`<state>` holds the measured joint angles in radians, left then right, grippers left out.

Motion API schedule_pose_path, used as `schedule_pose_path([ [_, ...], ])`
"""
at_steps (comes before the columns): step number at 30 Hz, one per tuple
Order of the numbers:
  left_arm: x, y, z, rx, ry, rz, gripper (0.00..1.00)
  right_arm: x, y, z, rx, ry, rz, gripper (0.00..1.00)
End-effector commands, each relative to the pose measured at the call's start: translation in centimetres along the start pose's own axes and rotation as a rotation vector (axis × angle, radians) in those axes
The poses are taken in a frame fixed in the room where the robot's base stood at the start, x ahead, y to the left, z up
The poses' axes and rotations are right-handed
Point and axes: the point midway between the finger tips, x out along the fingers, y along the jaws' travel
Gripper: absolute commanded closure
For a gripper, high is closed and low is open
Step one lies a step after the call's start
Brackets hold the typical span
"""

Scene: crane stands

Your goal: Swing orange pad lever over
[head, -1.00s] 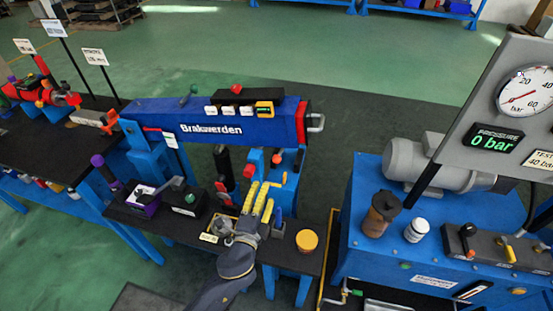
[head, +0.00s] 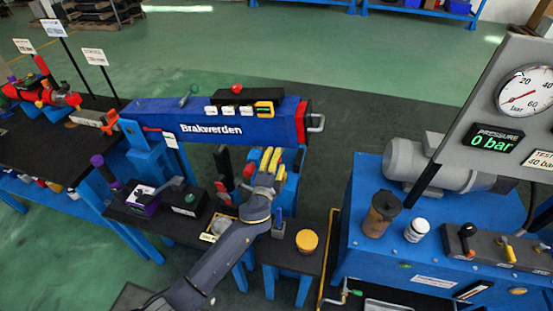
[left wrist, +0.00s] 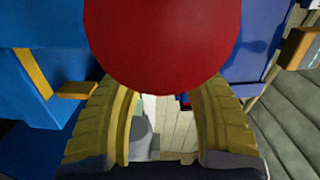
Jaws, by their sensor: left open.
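My left gripper (head: 271,158) reaches in from the bottom, under the right end of the blue Brakwerden beam (head: 210,120). Its yellow fingers are spread. In the left wrist view a large red ball knob (left wrist: 162,42) fills the top middle, in front of the open fingers (left wrist: 163,115); I cannot tell if they touch it. I cannot tell for sure whether this knob belongs to the orange pad lever. In the head view the fingers cover most of the lever area; a red knob (head: 248,171) shows just left of them. The right gripper is not in view.
A dark bench holds a purple-based box (head: 143,198), a black box with a green button (head: 187,207) and an orange-lidded jar (head: 307,241). The blue pump unit (head: 345,225) with bottles, levers and a gauge (head: 527,90) stands on the right.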

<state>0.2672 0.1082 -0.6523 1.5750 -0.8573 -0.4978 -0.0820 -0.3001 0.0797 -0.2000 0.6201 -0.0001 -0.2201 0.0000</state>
Motion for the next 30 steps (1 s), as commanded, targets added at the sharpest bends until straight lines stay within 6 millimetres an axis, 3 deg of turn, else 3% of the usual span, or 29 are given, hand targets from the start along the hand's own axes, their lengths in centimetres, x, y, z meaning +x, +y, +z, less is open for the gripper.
schedule_pose_path([
  [15,0.74,0.01,0.00,0.001,0.000,0.000,0.49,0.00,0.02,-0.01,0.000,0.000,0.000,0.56],
  [28,0.73,0.01,0.01,0.001,0.000,0.000,0.99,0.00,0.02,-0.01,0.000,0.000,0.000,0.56],
  [30,0.72,0.02,0.04,0.001,0.000,0.000,1.00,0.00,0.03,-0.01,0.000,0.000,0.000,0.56],
])
